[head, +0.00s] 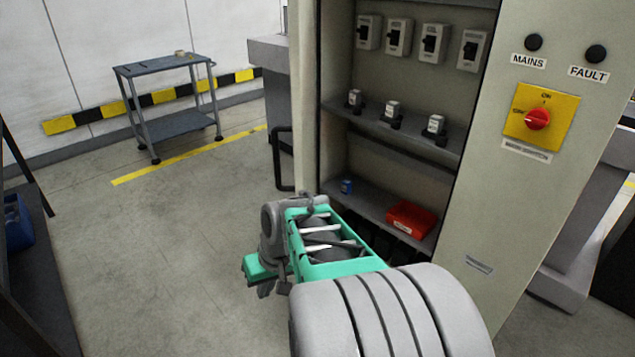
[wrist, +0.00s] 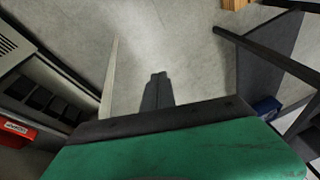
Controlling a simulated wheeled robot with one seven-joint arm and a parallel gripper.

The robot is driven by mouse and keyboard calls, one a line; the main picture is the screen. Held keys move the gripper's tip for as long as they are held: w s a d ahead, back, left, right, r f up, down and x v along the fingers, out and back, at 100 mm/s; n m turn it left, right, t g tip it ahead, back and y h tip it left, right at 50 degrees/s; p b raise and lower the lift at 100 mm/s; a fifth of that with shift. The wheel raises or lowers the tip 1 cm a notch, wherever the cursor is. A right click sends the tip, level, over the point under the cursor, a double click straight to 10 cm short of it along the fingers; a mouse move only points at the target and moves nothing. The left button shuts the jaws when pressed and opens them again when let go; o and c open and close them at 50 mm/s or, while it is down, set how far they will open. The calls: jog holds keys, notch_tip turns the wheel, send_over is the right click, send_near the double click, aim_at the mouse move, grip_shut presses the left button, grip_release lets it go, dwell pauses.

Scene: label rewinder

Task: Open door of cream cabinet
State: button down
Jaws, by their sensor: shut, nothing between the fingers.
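The cream cabinet (head: 508,200) stands at the right in the head view, its inside in plain sight. Its door (head: 303,100) stands swung out at the left side of the opening, seen nearly edge-on. A black bar handle (head: 281,160) is on the door's outer face. My gripper (head: 268,290) is low in front of the door, to its left in the picture, partly hidden by my arm. In the wrist view my gripper (wrist: 156,78) is shut and empty, pointing over bare floor. The door shows there as a thin pale strip (wrist: 109,82) left of the fingers, apart from them.
The cabinet holds several switches, a red box (head: 411,219) and a small blue item (head: 346,186). A grey trolley (head: 163,66) stands by the back wall. A dark bench with a blue container (head: 17,222) is at the left edge. The floor between is clear.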

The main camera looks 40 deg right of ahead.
jog(key=s+d+r+m+t+p, duration=0.2)
jog(key=d+r+p, duration=0.5)
jog(key=d, duration=0.5)
jog(key=s+d+r+m+t+p, duration=0.2)
jog(key=d+r+m+p, duration=0.1)
jog(key=d+r+p, duration=0.65)
jog(key=x, duration=1.3)
jog(key=shift+w+a+r, duration=0.2)
jog(key=shift+w+a, duration=0.05)
jog(key=shift+a, duration=0.05)
